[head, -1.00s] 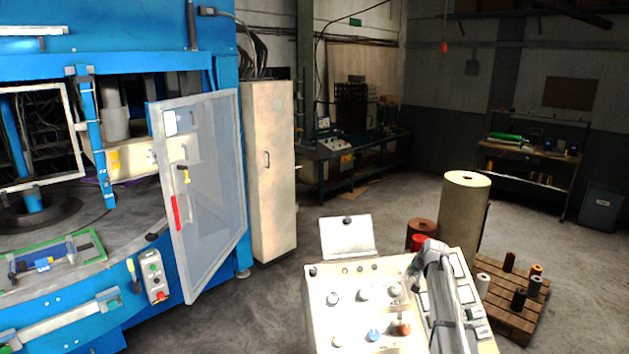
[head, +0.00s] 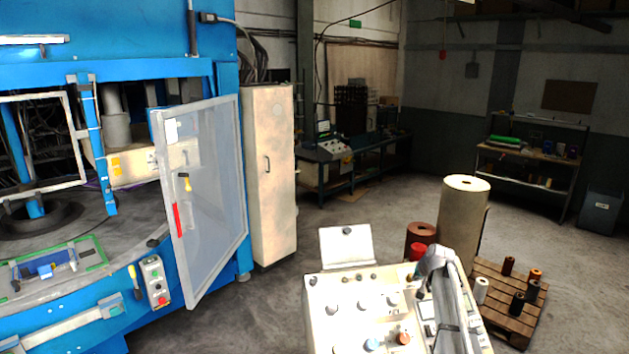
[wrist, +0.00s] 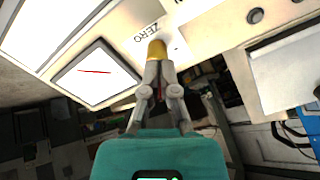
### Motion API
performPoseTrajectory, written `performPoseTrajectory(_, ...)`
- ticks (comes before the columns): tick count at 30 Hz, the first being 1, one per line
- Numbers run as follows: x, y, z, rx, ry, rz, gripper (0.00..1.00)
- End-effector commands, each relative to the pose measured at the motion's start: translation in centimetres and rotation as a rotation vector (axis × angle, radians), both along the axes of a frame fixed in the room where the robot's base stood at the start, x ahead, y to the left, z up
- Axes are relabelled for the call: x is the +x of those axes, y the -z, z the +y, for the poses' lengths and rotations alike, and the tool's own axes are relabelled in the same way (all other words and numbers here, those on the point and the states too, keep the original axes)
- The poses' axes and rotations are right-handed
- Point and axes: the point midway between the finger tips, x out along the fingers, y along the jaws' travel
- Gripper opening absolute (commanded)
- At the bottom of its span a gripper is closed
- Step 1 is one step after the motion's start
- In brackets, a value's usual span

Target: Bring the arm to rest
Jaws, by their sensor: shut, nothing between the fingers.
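My gripper (wrist: 157,72) is shut and empty in the wrist view, its two grey fingers close together. It points at a pale panel with the word ZERO on it. A yellow-and-white part (wrist: 157,48) shows right at the fingertips; I cannot tell if they touch it. A square dial with a red needle (wrist: 95,72) is to the left. In the head view my grey arm (head: 446,295) stands over the right part of the cream control console (head: 318,310). The gripper itself cannot be made out clearly there.
The console carries several knobs, including a blue one (head: 372,345) and an orange-brown one (head: 403,338). A tall beige roll (head: 463,225) and a pallet (head: 508,320) with spools stand behind to the right. The blue machine's door (head: 205,200) is open at left. Floor between is clear.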

Motion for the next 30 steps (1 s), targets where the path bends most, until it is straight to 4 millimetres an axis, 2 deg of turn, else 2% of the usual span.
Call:
performPoseTrajectory(1, -0.3, -0.6, 0.0, 0.000, 0.000, 0.000, 0.00)
performPoseTrajectory(6, -0.6, -0.8, -0.1, 0.000, 0.000, 0.000, 0.00)
performPoseTrajectory(16, -0.6, -0.7, 0.0, 0.000, -0.001, 0.001, 0.00)
performPoseTrajectory(20, -1.5, 0.1, 0.7, -0.003, -0.012, 0.015, 0.00)
performPoseTrajectory(23, -3.0, 1.4, 2.0, -0.009, -0.030, 0.039, 0.00)
performPoseTrajectory(26, -5.3, 3.2, 3.7, -0.021, -0.056, 0.076, 0.00)
performPoseTrajectory(30, -9.5, 6.4, 6.7, -0.042, -0.105, 0.146, 0.00)
